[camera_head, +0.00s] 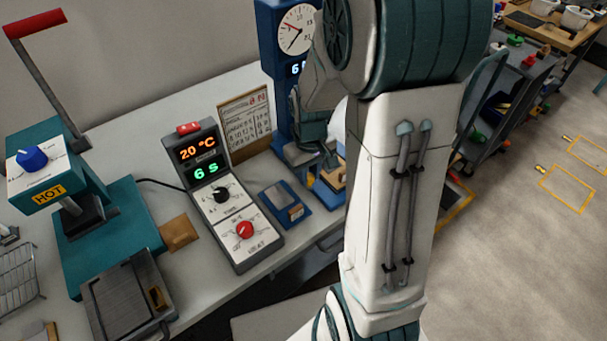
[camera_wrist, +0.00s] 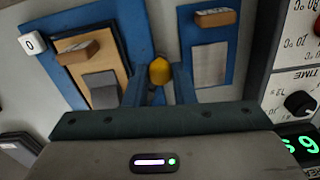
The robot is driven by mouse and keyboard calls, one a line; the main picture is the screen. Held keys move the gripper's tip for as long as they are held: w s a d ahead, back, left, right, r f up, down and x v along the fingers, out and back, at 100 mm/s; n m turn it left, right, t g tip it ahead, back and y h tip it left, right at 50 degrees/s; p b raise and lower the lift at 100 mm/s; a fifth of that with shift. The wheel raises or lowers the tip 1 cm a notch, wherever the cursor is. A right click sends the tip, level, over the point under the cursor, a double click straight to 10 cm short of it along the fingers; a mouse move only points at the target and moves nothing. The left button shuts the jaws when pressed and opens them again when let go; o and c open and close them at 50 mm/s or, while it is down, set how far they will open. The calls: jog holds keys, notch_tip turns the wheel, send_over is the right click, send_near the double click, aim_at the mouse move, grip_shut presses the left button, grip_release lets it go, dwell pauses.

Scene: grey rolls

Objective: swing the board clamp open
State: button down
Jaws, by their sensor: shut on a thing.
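My gripper (camera_wrist: 158,88) is in the lower middle of the wrist view, its narrow blue-grey fingers closed around a yellow knob (camera_wrist: 159,71). I take the knob for the clamp's handle; the link from it to the rest of the clamp is hidden. Left of the fingers lies a tan board (camera_wrist: 112,60) with a grey patch, on a blue base (camera_wrist: 48,62). A wooden block (camera_wrist: 76,52) sits across the board. In the head view the tan board (camera_head: 337,177) shows only in part, and my arm covers much of the clamp area.
Right of the fingers is a blue stand (camera_wrist: 229,45) with a grey pad and a wooden block. The control box (camera_head: 223,200) with lit displays stands close by. A dial gauge (camera_head: 297,28) on a blue column rises behind. A heat press (camera_head: 100,215) stands at left.

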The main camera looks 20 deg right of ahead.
jog(key=d+n, duration=0.1)
jog(key=n, duration=0.1)
jog(key=shift+d+n, duration=0.15)
jog(key=shift+n, duration=0.15)
jog(key=shift+w+d+n+b, duration=0.15)
jog(key=shift+d+n+b, duration=0.35)
jog(key=shift+n, duration=0.9)
jog(key=shift+d, duration=0.15)
jog(key=c, duration=1.2)
grip_release()
notch_tip(320, 180, up, 14)
jog(key=shift+p, duration=0.45)
